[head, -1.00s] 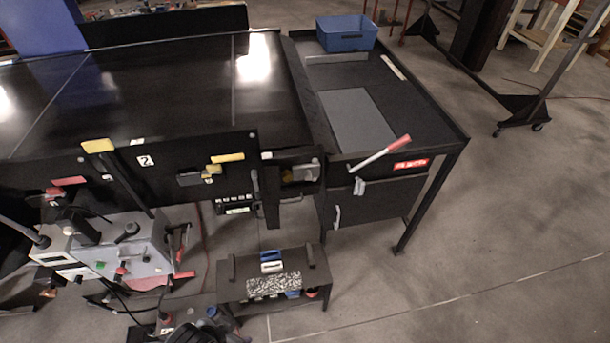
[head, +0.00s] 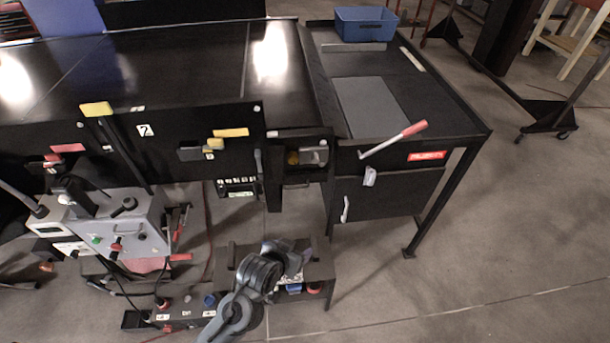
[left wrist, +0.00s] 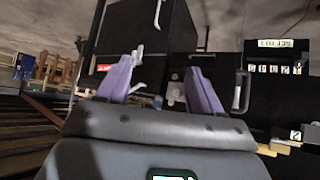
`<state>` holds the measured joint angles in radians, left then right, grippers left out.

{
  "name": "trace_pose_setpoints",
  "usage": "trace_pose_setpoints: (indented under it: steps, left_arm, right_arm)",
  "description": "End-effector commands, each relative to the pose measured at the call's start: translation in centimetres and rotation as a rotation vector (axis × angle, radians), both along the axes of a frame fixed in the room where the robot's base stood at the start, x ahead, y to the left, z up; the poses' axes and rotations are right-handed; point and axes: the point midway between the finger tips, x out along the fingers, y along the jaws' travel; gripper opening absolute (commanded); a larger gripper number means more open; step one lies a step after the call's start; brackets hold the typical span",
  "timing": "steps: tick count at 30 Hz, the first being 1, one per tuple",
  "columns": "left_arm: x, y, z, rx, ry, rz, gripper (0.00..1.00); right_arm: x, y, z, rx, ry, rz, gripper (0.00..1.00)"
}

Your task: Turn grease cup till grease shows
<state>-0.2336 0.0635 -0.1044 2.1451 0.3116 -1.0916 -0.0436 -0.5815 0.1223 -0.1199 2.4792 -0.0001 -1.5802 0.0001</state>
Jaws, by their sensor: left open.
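An open recess (head: 304,142) in the black conveyor's front holds a small brass-coloured round part (head: 292,158) and a pale, glassy part (head: 317,156). The brass part may be the grease cup; it is too small to be sure, and no grease can be made out. My left gripper (head: 294,258) is in front of and below the recess, over the low bench, apart from both parts. In the left wrist view its two purple fingers (left wrist: 160,80) are spread with nothing held between them. My right gripper is in neither view.
The low black bench (head: 318,268) stands under my left gripper. A grey control box (head: 130,235) is at the left. A red-handled lever (head: 395,138) sticks out right of the recess. A blue bin (head: 366,25) sits at the back right.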

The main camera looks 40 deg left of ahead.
Motion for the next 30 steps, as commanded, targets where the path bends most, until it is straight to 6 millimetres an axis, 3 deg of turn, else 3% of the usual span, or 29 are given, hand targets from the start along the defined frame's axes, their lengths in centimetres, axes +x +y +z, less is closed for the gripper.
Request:
trace_pose_setpoints:
  steps: [1,3,6,10,13,18,30]
  left_arm:
    - [2.6,0.9,-2.1,0.0,-0.068,0.047,0.66]
    - [6.1,2.5,-3.1,0.007,-0.174,0.124,0.66]
    - [10.8,5.3,-3.9,0.034,-0.334,0.249,0.66]
    - [15.0,8.7,-3.5,0.09,-0.515,0.405,0.66]
    - [16.7,10.5,-2.8,0.135,-0.611,0.493,0.66]
    - [18.0,12.3,-1.8,0.192,-0.704,0.587,0.66]
    - [20.1,14.7,-0.9,0.226,-0.748,0.633,0.66]
  right_arm:
    - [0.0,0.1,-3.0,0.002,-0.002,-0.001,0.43]
    - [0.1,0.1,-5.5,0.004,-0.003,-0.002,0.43]
    - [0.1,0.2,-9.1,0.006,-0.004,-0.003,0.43]
    - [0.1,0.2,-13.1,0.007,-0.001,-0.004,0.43]
    - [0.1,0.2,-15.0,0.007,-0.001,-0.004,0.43]
    - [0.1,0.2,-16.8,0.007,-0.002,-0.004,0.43]
    - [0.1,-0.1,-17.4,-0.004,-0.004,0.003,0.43]
